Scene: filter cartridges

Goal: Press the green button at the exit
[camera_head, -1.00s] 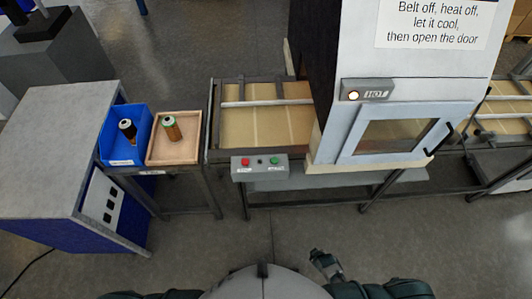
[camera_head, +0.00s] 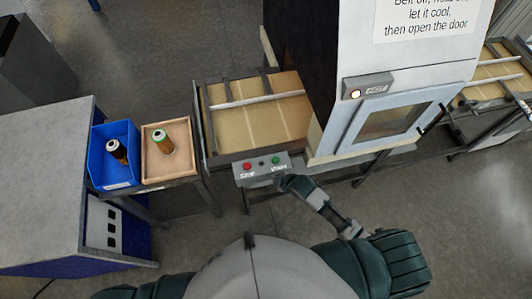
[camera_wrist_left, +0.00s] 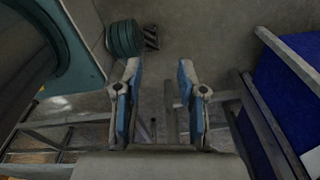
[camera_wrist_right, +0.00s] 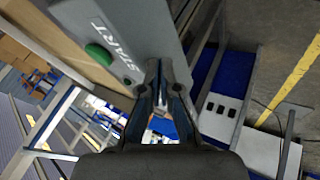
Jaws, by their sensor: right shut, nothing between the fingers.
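A grey control box (camera_head: 262,170) is fixed at the front edge of the conveyor, left of the oven. It carries a red button (camera_head: 247,167) on its left and a green button (camera_head: 276,160) on its right. In the right wrist view the green button (camera_wrist_right: 100,54) stands out beside the word START. My right gripper (camera_head: 284,181) is shut and empty, just in front of the green button; its fingertips (camera_wrist_right: 158,68) overlap the box's edge in the right wrist view. I cannot tell whether they touch it. My left gripper (camera_wrist_left: 158,75) is open and empty, pointing at the floor.
The oven (camera_head: 385,120) with its closed windowed door and lit HOT lamp (camera_head: 355,94) stands right of the box. A blue bin (camera_head: 101,165) and a wooden tray (camera_head: 150,177), each holding a cartridge, sit to the left. A grey-topped cabinet (camera_head: 45,175) is further left.

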